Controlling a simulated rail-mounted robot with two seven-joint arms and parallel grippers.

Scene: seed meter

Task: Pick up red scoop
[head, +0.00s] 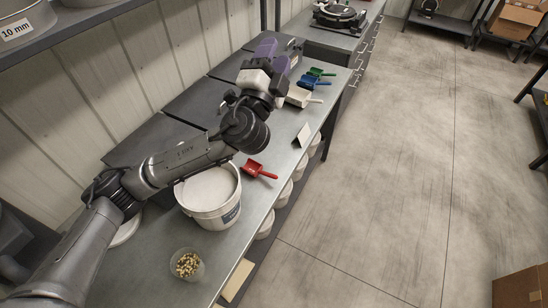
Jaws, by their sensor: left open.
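The red scoop (254,168) lies on the metal bench just right of a white bucket, its handle pointing right toward the bench's front edge. My left arm reaches in from the lower left and passes over the bucket. My left gripper (277,56), with purple parts, is over the far part of the bench, well beyond the red scoop and apart from it. It is open; nothing shows between its fingers. My right gripper is not in view.
A white bucket (222,216) stands partly under my arm. A bowl of seeds (187,264) is nearer. Green (317,72), blue (313,83) and white (301,98) scoops lie farther along the bench.

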